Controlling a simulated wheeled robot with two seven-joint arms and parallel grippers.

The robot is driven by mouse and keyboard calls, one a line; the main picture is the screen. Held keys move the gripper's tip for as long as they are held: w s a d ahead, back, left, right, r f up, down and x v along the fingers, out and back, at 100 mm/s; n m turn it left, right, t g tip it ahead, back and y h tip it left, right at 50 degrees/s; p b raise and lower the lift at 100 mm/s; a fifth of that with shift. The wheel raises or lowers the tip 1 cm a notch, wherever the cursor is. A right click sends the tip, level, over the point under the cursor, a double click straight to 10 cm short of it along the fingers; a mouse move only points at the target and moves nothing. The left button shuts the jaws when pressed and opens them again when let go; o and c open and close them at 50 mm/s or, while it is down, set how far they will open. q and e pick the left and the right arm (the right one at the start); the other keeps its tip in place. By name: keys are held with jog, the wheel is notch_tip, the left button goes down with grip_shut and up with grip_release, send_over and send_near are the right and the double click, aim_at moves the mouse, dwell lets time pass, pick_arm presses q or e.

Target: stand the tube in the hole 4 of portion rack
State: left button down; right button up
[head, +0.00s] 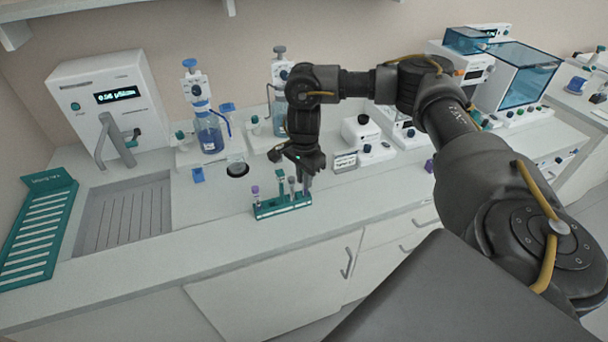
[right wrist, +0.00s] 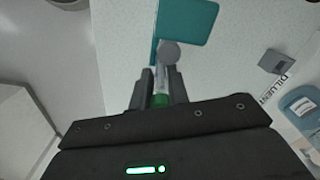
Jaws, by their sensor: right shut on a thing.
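The teal portion rack (head: 283,208) stands on the white bench, with several capped tubes upright at it. A purple-capped tube (head: 255,193) is at its left end, with a green-capped tube (head: 280,176) and a grey-topped one (head: 292,183) further right. My right gripper (head: 304,172) points down over the rack's right part. In the right wrist view its fingers (right wrist: 158,92) are shut on a tube (right wrist: 161,80) with a green part between them. A grey round top (right wrist: 170,52) shows just beyond the fingers. Hole numbers and the held tube's lower end are hidden. My left gripper is out of view.
A sink (head: 125,215) and a teal slotted rack (head: 38,232) are to the left. The bench front left of the rack is clear.

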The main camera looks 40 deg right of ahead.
jog(key=shift+f, duration=0.15)
jog(key=shift+f+b, duration=0.4)
jog(key=shift+f, duration=0.1)
jog(key=o, duration=0.8)
jog(key=shift+o, duration=0.2)
jog(key=shift+r, duration=0.1)
notch_tip(320, 180, up, 11)
jog(key=shift+f, duration=0.2)
dwell(1.0)
